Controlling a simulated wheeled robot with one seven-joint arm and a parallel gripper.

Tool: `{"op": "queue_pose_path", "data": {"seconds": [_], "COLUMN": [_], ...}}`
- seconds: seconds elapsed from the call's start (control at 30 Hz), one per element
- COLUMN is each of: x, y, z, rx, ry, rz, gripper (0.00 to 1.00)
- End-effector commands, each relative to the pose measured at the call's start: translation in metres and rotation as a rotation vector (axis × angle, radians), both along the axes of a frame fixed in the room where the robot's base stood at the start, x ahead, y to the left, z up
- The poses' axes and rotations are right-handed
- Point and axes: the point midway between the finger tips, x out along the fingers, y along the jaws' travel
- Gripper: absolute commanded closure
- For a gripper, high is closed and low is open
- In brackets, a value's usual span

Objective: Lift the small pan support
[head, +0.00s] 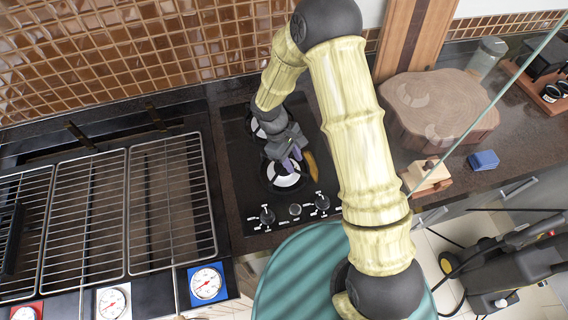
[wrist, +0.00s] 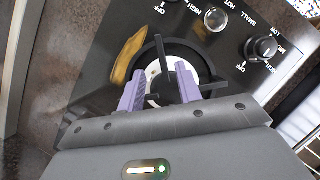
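The small pan support is a black ring with prongs around a white burner on the black cooktop. In the wrist view the pan support (wrist: 161,50) is just ahead of my fingers, with one prong pointing up in the picture and others partly hidden by the fingers. In the head view the pan support (head: 268,182) is partly hidden by my gripper (head: 291,161). My gripper (wrist: 160,70) has two purple fingers spread apart, pointing down over the burner. A gap shows between them, with part of the support and burner in it. Whether a finger touches the support cannot be told.
A yellow-brown elongated piece (head: 311,165) lies right beside the burner. Control knobs (head: 267,215) line the cooktop's front. A second burner (head: 258,128) is behind. A wire grill (head: 165,205) stands at left; a wooden slab (head: 438,108) and blue block (head: 483,160) are on the counter at right.

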Motion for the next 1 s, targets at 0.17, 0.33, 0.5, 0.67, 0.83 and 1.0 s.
{"op": "queue_pose_path", "data": {"seconds": [0.17,0.33,0.5,0.67,0.83,1.0], "x": [0.0,-0.002,-0.009,-0.013,-0.014,-0.014], "y": [0.0,-0.002,-0.007,-0.014,-0.016,-0.016], "z": [0.0,-0.004,-0.019,-0.039,-0.047,-0.047], "rx": [0.0,-0.001,-0.002,-0.001,0.0,0.001], "ry": [0.0,0.002,0.005,0.002,0.0,-0.001], "rz": [0.001,0.002,0.002,0.002,0.001,0.001], "gripper": [0.65,0.65,0.65,0.65,0.65,0.65]}}
